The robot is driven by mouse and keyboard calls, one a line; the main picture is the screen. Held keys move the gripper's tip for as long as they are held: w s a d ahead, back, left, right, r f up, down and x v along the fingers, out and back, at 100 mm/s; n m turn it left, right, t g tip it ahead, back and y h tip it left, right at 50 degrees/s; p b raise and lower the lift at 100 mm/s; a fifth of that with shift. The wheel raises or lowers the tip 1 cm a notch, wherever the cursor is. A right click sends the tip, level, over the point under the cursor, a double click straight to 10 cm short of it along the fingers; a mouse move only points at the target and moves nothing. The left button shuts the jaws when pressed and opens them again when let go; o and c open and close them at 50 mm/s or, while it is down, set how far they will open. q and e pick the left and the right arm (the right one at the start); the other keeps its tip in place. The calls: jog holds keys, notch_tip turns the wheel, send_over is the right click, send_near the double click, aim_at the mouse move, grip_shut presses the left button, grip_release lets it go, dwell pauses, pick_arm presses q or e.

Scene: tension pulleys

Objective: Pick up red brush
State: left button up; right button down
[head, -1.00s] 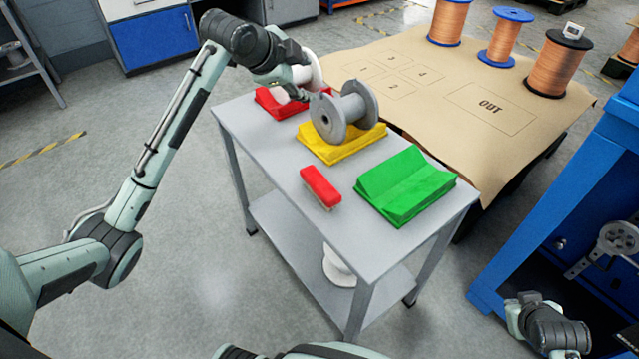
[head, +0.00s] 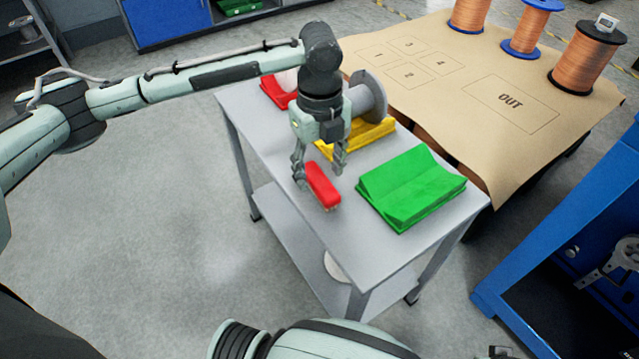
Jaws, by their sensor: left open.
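The red brush (head: 323,186) lies on the grey table (head: 375,248), near its left edge, red back upward. My left gripper (head: 320,177) points down over the far end of the brush. Its fingers are open, one on each side of the brush. I cannot tell whether they touch it. My right gripper is not clearly in view; only a part of my arm shows at the bottom edge.
A green holder (head: 411,186) stands right of the brush. A yellow holder (head: 371,137) with a grey spool (head: 371,95) and a red holder (head: 276,92) stand behind. A brown mat (head: 452,124) with copper spools (head: 588,58) lies beyond.

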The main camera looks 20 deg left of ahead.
aim_at(319, 180)
pick_arm(q)
notch_tip(319, 180, down, 3)
jog(key=shift+f, duration=0.2)
jog(key=shift+c, duration=0.3)
jog(key=shift+w, duration=0.1)
grip_shut()
